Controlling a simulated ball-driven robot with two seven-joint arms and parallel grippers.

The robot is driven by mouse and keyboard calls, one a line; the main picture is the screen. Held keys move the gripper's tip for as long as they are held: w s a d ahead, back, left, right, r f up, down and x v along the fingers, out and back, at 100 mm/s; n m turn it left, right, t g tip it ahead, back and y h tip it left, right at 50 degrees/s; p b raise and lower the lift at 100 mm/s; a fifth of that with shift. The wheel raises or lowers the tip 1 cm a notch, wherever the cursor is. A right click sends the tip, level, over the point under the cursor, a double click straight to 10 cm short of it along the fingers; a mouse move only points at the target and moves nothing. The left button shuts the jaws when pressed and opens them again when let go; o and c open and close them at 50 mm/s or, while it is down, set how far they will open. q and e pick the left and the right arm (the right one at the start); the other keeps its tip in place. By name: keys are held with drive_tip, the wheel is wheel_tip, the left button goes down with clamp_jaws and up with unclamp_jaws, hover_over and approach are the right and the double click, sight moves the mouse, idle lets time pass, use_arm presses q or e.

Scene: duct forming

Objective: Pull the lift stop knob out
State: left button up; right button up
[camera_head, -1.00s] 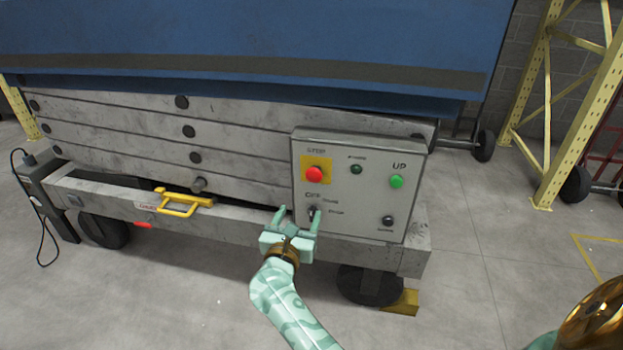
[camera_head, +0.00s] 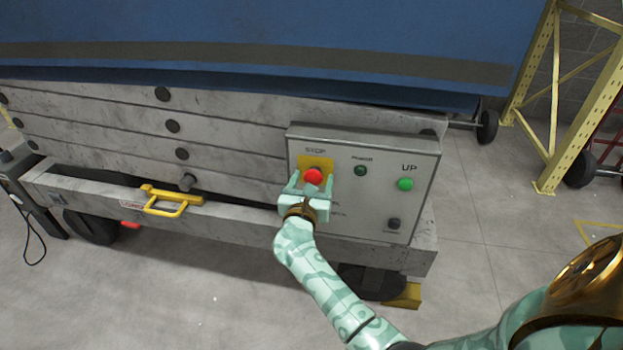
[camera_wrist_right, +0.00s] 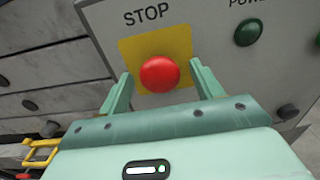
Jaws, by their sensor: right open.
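The lift stop knob (camera_head: 313,176) is a red round knob on a yellow square plate (camera_head: 318,162) under the word STOP, on the grey control panel (camera_head: 380,180). It also shows large in the right wrist view (camera_wrist_right: 160,74). My right gripper (camera_head: 311,180) is at the knob with its fingers open, one on each side of it. In the right wrist view the fingers (camera_wrist_right: 160,84) stand apart from the knob, with yellow plate showing between. The gripper hides the lower left of the panel. My left gripper is not in view.
The panel also carries a dark green power lamp (camera_head: 360,171), a green UP button (camera_head: 405,184) and a black button (camera_head: 393,223). A yellow handle (camera_head: 165,204) sticks out of the lift base at left. Open floor lies in front of the lift.

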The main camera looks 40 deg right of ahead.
drive_tip(key=shift+c, duration=0.3)
drive_tip(key=c, duration=1.4)
drive_tip(key=shift+o, duration=0.2)
drive_tip(key=shift+s+a, duration=0.45)
drive_tip(key=shift+a, duration=0.15)
drive_tip(key=o, duration=1.4)
drive_tip(key=shift+s, duration=0.1)
